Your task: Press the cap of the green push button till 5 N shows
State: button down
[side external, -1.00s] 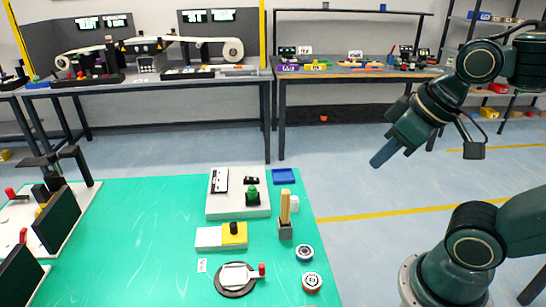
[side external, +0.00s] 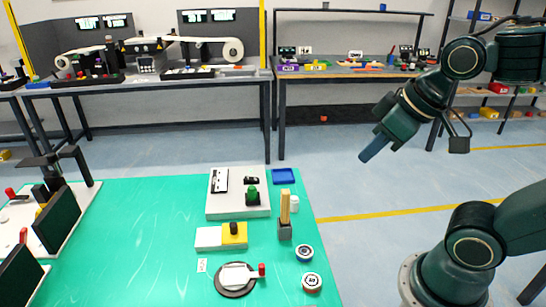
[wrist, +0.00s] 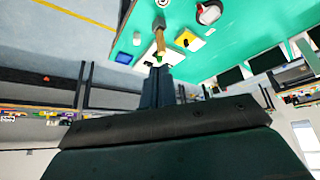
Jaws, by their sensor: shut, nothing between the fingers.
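The green push button (side external: 252,195) stands upright on a pale board (side external: 222,209) at the back of the green table. A small black display (side external: 251,180) lies behind it and a white scale-like strip (side external: 221,180) to its left; no reading is legible. My gripper (side external: 366,157) is shut and empty, in the air to the right of the table and above it, well apart from the button. In the wrist view my shut fingers (wrist: 157,72) point toward the board, with the green button (wrist: 159,58) small beyond their tips and partly hidden.
A wooden block in a grey holder (side external: 285,222) stands right of the board. A blue tray (side external: 284,176), a yellow-and-white box (side external: 234,234), a round black plate with a red knob (side external: 235,279) and two rolls (side external: 304,252) are nearby. The table's left middle is clear.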

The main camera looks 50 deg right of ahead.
jog(key=w+d+f+n+t, duration=0.1)
jog(key=w+f+n+t, duration=0.2)
jog(key=w, duration=1.4)
jog(key=n, duration=0.5)
send_over(255, 191)
notch_tip(255, 191, down, 10)
jog(key=shift+f+h, duration=0.2)
jog(key=shift+h, duration=0.1)
jog(key=shift+f, duration=0.1)
jog(key=shift+f, duration=4.3)
